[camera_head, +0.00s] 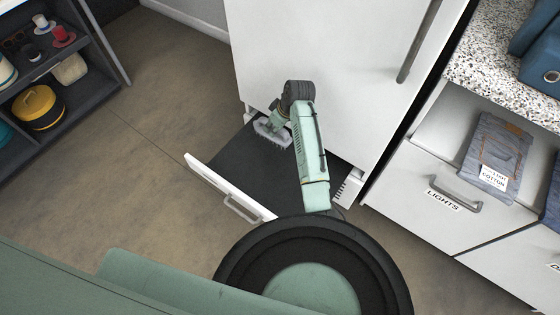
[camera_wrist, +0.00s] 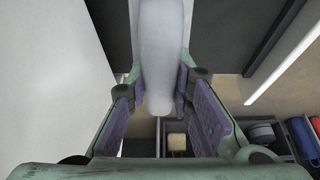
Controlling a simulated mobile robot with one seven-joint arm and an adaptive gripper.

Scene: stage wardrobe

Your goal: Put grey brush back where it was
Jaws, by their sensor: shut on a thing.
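The grey brush (camera_head: 271,132) shows in the head view over the dark inside of the open low drawer (camera_head: 232,163) under the white cabinet. My gripper (camera_head: 281,118) is above it and shut on it. In the wrist view the brush's pale grey, rounded handle (camera_wrist: 160,45) runs between the purple pads of my gripper (camera_wrist: 158,98). The bristle end is partly hidden by my gripper and arm in the head view. I cannot tell whether the brush touches the drawer floor.
A tall white cabinet door (camera_head: 325,70) stands right behind my arm. A dark shelf unit (camera_head: 60,70) with hats is at the left. Brown floor (camera_head: 160,110) is clear between shelf and drawer.

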